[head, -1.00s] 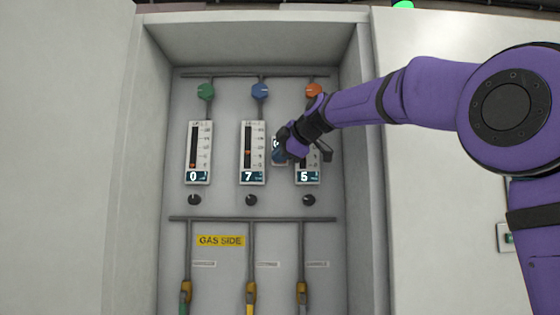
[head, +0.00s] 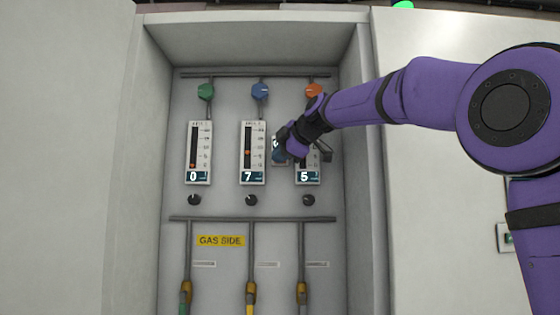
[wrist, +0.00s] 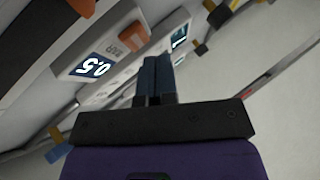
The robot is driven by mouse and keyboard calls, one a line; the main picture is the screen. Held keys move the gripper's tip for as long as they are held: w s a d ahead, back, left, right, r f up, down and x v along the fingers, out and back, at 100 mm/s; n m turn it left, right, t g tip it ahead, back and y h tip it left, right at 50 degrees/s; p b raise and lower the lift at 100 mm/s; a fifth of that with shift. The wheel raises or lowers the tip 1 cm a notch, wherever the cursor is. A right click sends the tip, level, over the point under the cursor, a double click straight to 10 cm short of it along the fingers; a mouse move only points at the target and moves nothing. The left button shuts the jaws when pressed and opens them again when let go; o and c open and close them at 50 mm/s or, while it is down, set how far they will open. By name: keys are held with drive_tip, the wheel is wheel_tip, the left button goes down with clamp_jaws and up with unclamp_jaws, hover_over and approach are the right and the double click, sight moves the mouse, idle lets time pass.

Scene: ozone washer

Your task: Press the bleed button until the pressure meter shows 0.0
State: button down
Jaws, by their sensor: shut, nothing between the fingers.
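The small pressure meter (head: 275,143) sits between the middle and right flow gauges in the head view, mostly hidden by my gripper (head: 280,155). In the wrist view a lit display (wrist: 95,68) on a white panel appears upside down and seems to read 0.5. An orange block (wrist: 133,36), possibly the bleed button, stands out from that panel. My gripper's dark blue fingers (wrist: 155,72) are shut and empty, with their tips close to the panel. I cannot tell whether they touch a button.
Gauges (head: 198,150), (head: 252,150) and (head: 307,178) read 0, 7 and 5. Green (head: 205,91), blue (head: 260,91) and orange (head: 313,90) knobs sit above, with black knobs (head: 251,200) below. The cabinet's right wall (head: 362,200) stands close below my forearm.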

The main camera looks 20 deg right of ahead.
drive_tip(key=shift+w, duration=0.15)
drive_tip(key=shift+w+d, duration=0.1)
drive_tip(key=shift+w, duration=0.15)
drive_tip(key=shift+w+d, duration=0.15)
drive_tip(key=shift+w, duration=0.2)
idle(0.8)
drive_tip(key=shift+s, duration=0.1)
drive_tip(key=shift+s+a, duration=0.25)
drive_tip(key=shift+s, duration=0.4)
drive_tip(key=shift+s, duration=0.1)
drive_tip(key=shift+s+a, duration=0.25)
drive_tip(key=shift+s, duration=0.5)
drive_tip(key=shift+s+a, duration=0.3)
drive_tip(key=shift+s, duration=0.45)
drive_tip(key=shift+s+a, duration=0.25)
drive_tip(key=shift+s, duration=0.5)
drive_tip(key=shift+f, duration=0.1)
